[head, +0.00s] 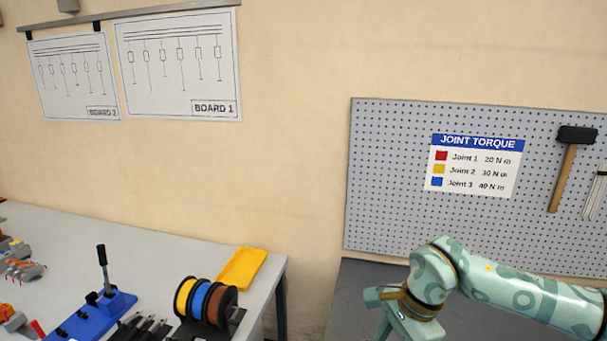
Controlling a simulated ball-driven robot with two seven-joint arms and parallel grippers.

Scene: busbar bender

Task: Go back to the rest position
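My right arm comes in from the right, pale green with darker ring marks. Its wrist end and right gripper (397,318) are at the lower edge of the head view, over the dark surface below the pegboard. The gripper points down and its lower part is cut off by the picture edge, so I cannot tell if it is open or shut. My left gripper is not in view.
A grey table (140,246) at left holds a blue lever bender (78,322), a rack of wire spools (207,302) and a yellow tray (242,268). A pegboard (390,180) with a torque sign (474,166) and mallet (571,165) is behind my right arm.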

